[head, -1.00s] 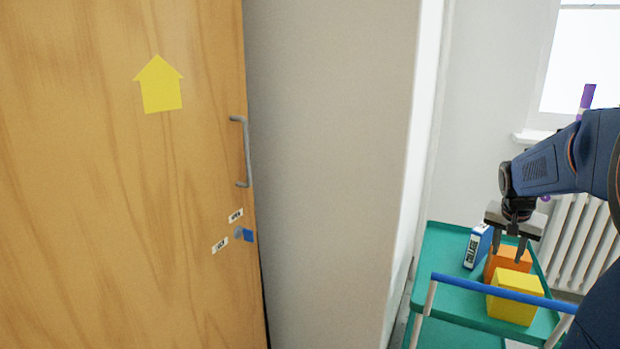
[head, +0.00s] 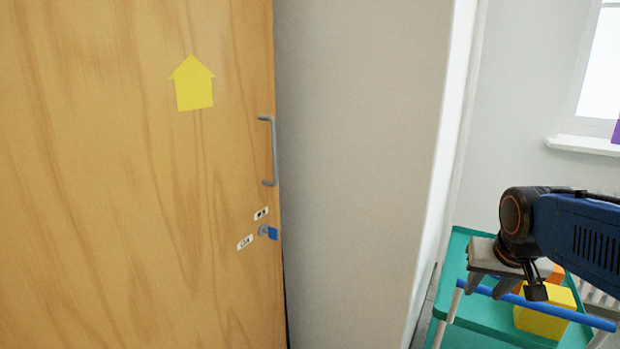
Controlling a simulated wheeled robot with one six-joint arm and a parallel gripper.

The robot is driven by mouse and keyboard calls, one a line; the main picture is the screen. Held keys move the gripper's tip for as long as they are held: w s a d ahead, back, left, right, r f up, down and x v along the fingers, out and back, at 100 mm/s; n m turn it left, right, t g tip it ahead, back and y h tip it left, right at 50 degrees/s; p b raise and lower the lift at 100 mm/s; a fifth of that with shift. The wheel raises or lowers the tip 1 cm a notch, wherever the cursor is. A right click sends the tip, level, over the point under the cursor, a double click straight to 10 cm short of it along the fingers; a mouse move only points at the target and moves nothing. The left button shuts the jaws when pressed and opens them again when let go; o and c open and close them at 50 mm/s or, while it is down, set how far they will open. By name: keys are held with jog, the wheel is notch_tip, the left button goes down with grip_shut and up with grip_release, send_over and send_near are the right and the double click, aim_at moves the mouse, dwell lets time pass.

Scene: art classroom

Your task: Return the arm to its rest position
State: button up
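My gripper (head: 520,288) is at the lower right in the head view, at the end of my dark blue arm. Its fingers point down with a gap between them, and I see nothing held there. In the picture it overlaps the teal cart (head: 480,322) and its blue handle bar (head: 590,319). How far it is from the cart is hard to tell.
A wooden door (head: 120,200) with a grey handle (head: 272,150), a yellow arrow (head: 193,84) and a lock with a blue key (head: 272,233) fills the left. A pale wall (head: 360,160) stands mid-picture. The cart carries a yellow box (head: 545,318) and an orange box (head: 556,274), partly hidden.

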jog(key=s+a+f+n+y, duration=0.1)
jog(key=s+a+f+n, duration=0.2)
jog(key=s+a+f, duration=0.2)
jog(key=s+a, duration=0.3)
jog(key=s, duration=0.4)
jog(key=shift+s+n+y, duration=0.15)
jog(key=shift+n+y, duration=0.15)
jog(key=shift+n, duration=0.1)
jog(key=shift+a+r, duration=0.1)
jog(key=shift+a, duration=0.05)
jog(key=shift+c, duration=0.6)
